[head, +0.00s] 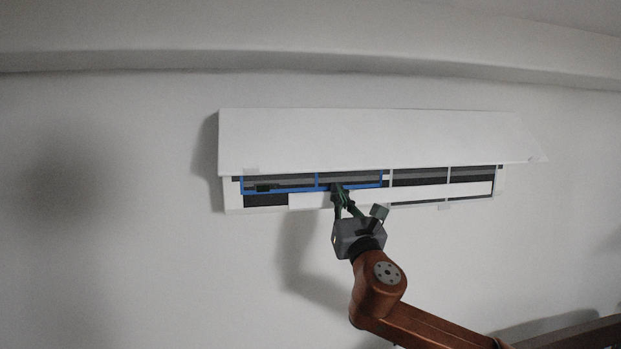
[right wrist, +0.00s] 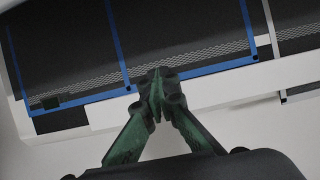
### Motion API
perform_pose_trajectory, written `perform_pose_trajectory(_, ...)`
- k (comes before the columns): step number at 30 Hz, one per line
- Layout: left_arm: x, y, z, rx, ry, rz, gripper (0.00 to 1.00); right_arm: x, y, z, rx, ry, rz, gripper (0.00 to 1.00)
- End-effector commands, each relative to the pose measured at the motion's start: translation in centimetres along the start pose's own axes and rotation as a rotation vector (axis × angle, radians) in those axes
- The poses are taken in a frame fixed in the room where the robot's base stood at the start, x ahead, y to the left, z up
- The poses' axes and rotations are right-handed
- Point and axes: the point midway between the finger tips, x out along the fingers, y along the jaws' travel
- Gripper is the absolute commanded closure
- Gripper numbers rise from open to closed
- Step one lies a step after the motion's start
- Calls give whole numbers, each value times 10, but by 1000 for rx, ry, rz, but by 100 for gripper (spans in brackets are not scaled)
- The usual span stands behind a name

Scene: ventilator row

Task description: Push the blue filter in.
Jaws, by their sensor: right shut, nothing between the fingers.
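The blue filter (head: 290,189) is a dark mesh in a blue frame, in the left half of the white wall unit (head: 365,138) under its raised front cover. In the right wrist view the filter (right wrist: 195,73) fills the upper left, with its blue lower bar running across. My right gripper (head: 338,187) is shut and empty, its fingertips at the filter's lower blue bar, right of its middle. In the right wrist view my right gripper (right wrist: 157,75) overlaps that bar; whether it touches I cannot tell. A small dark tab (right wrist: 51,102) sits at the filter's lower left. My left gripper is not in view.
To the right of the filter is a dark slot section (head: 420,178) with white dividers. A white strip (head: 440,192) runs below. The raised cover overhangs the opening just above my gripper. The wall below and left of the unit is bare.

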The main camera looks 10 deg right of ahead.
Motion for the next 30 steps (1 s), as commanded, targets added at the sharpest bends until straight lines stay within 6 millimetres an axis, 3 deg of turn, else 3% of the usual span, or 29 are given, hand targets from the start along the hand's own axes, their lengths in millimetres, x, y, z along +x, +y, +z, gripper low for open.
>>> perform_pose_trajectory(13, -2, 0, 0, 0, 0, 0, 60, 4, -1, -2, 0, 2, -1, 100)
perform_pose_trajectory(30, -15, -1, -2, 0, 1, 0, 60, 10, -1, 12, 0, 0, -2, 100)
